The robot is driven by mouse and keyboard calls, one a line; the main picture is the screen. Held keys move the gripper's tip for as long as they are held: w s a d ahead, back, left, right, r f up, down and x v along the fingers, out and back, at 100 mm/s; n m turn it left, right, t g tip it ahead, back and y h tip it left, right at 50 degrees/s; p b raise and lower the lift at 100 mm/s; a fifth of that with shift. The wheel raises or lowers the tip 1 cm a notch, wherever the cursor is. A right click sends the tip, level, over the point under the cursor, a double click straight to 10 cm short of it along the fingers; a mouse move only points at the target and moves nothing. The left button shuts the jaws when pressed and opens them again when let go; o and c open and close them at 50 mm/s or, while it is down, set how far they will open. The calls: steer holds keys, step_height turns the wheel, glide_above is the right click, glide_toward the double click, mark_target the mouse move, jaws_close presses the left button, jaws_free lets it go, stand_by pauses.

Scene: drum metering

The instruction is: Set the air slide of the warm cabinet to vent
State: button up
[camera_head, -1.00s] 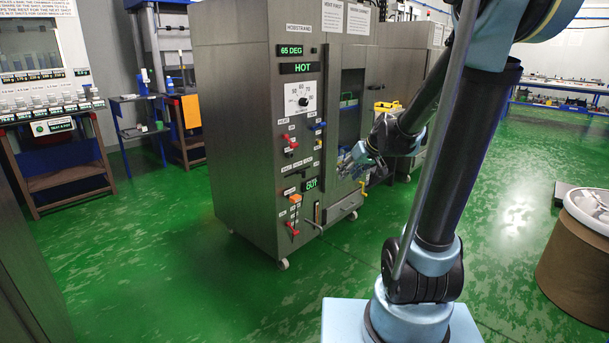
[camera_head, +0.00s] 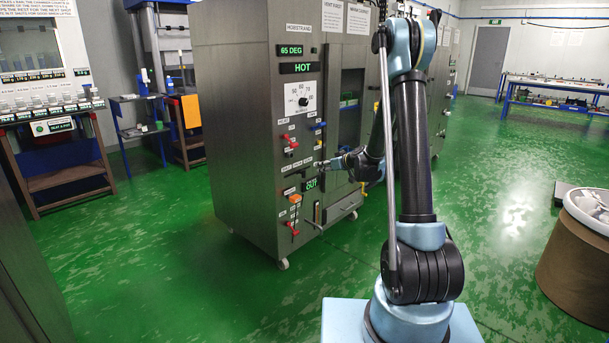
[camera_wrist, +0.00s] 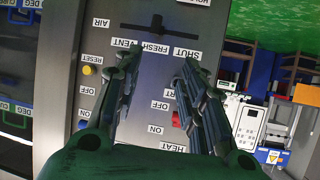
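The warm cabinet (camera_head: 240,130) stands left of my arm in the head view, with its control panel facing my gripper. The air slide (camera_wrist: 155,28) shows in the wrist view as a dark knob on a horizontal slot, with the panel upside down. The knob stands near the middle of the slot, by the FRESH label (camera_wrist: 155,47). The VENT label (camera_wrist: 128,43) is to its left and SHUT (camera_wrist: 187,53) to its right. My gripper (camera_wrist: 158,62) is open and empty, its fingers spread on either side of FRESH, with the slide beyond the fingertips.
A red switch (camera_wrist: 176,119) and a yellow reset button (camera_wrist: 88,70) sit on the panel. In the head view, red levers (camera_head: 290,141) and a dial (camera_head: 303,99) are nearby. A drum (camera_head: 575,260) stands at right; green floor is open between.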

mark_target(304, 171)
steer(key=shift+t, duration=0.3)
steer(key=x, duration=2)
steer(key=shift+w+d+f, duration=0.15)
steer(key=shift+w+f, duration=0.1)
steer(key=shift+f, duration=0.3)
jaws_close()
